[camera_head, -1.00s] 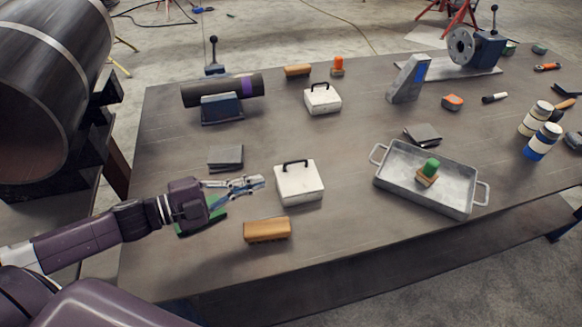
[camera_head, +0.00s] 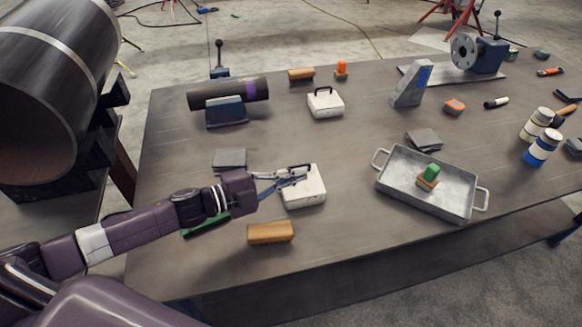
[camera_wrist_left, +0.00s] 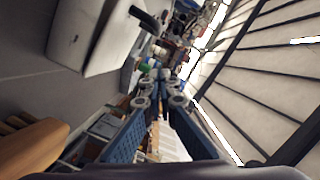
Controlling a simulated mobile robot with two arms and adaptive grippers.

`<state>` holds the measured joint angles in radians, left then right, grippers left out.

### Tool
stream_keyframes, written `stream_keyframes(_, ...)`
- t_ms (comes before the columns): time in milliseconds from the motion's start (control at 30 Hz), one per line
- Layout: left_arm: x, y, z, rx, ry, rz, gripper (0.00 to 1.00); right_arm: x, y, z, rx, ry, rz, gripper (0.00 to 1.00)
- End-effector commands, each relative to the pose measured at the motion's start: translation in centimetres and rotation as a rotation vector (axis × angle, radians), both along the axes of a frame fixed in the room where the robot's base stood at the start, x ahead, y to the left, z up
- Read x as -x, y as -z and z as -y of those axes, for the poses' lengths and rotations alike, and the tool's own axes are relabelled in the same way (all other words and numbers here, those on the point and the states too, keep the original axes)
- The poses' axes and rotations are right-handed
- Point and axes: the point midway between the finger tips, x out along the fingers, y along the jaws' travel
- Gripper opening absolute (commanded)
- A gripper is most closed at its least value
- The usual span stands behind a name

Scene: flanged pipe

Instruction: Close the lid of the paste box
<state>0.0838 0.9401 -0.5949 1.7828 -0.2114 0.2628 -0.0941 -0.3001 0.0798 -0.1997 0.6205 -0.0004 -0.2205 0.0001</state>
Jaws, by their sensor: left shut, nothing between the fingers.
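Two white boxes with black handles stand on the table; which one is the paste box I cannot tell. The nearer white box (camera_head: 308,191) is partly hidden behind my left gripper (camera_head: 303,174). Its lid looks down, as far as it shows. The farther white box (camera_head: 325,106) also looks shut. My left gripper is shut and empty, its fingertips over the nearer box's top by the handle; I cannot tell whether they touch. In the left wrist view a white box (camera_wrist_left: 88,38) with its black handle (camera_wrist_left: 146,20) lies left of the gripper (camera_wrist_left: 162,76).
A wooden-backed brush (camera_head: 270,232) lies in front of the nearer box. A metal tray (camera_head: 452,197) with a green-topped piece stands to the right. A grey block (camera_head: 230,159) and a green item (camera_head: 205,226) lie near my arm. The front middle of the table is clear.

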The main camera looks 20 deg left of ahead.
Motion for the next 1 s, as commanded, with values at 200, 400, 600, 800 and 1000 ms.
stream_keyframes(200,-2.0,1.2,-1.6,-0.001,-0.004,0.000,0.00,0.0,-0.6,-0.1,-0.001,0.000,0.000,0.00)
stream_keyframes(400,-2.7,1.8,-2.1,-0.001,-0.003,0.000,0.00,0.0,-0.8,-0.1,-0.001,0.001,0.000,0.00)
stream_keyframes(600,-2.8,1.9,-2.1,-0.001,-0.002,-0.001,0.00,0.0,-0.7,-0.1,-0.001,0.000,0.000,0.00)
stream_keyframes(800,-2.8,2.0,-2.2,-0.001,-0.002,-0.001,0.00,0.0,-0.6,-0.1,-0.001,0.000,0.001,0.00)
stream_keyframes(1000,-3.7,3.2,-2.8,-0.002,-0.003,0.001,0.00,0.0,0.8,-0.1,-0.001,0.000,0.001,0.00)
